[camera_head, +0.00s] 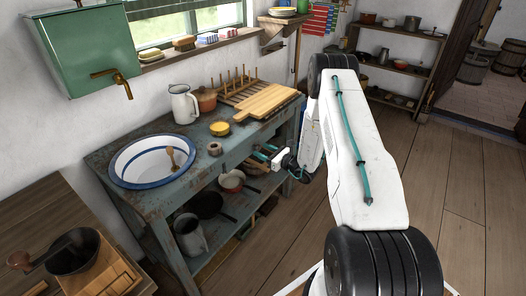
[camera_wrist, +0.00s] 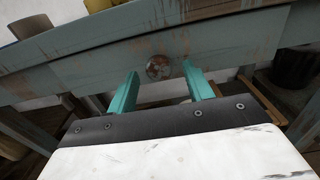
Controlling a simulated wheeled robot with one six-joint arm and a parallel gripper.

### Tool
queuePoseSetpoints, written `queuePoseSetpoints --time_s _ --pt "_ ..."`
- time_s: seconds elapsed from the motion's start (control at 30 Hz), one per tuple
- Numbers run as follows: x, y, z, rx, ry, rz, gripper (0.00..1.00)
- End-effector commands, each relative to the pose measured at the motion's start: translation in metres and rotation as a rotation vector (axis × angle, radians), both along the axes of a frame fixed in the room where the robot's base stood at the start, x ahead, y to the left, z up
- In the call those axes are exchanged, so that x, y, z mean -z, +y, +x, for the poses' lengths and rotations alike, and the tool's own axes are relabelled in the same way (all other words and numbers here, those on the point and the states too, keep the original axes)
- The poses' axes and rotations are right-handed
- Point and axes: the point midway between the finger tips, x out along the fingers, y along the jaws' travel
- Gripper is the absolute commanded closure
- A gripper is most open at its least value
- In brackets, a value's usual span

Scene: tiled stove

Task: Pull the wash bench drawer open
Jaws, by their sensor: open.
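The wash bench (camera_head: 133,182) is a worn blue-grey wooden table against the wall in the head view. In the wrist view its drawer front (camera_wrist: 105,70) fills the upper middle, with a round, rusty-brown knob (camera_wrist: 158,67) on it. The drawer looks flush with the bench front. My gripper (camera_wrist: 160,82) has two teal fingers, open, one on each side below the knob. Whether the fingertips reach around the knob is hard to tell; nothing is seen held. In the head view my gripper (camera_head: 267,155) is at the bench's front edge, and the knob cannot be made out.
Pots and a grey pitcher (camera_head: 190,234) stand on the lower shelf. The wooden floor (camera_head: 460,200) to the right is clear.

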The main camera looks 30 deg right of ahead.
Motion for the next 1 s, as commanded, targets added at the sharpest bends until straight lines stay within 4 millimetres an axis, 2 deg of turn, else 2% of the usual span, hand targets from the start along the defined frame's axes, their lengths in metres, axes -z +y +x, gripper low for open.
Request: queuePoseSetpoints --time_s 0.33,0.37,0.53,0.77,0.87,1.0 --pt "0.0 0.003 0.007 -0.001 0.001 0.0 0.49" --pt "0.0 0.003 0.007 -0.001 0.001 0.0 0.52" --pt "0.0 0.003 0.007 -0.001 0.001 0.0 0.99" --pt "0.0 0.0 0.003 0.001 0.0 0.0 1.0" --pt "-0.001 -0.003 -0.005 0.003 0.0 0.0 1.0" --pt "-0.001 -0.011 -0.025 0.004 0.001 0.0 1.0"
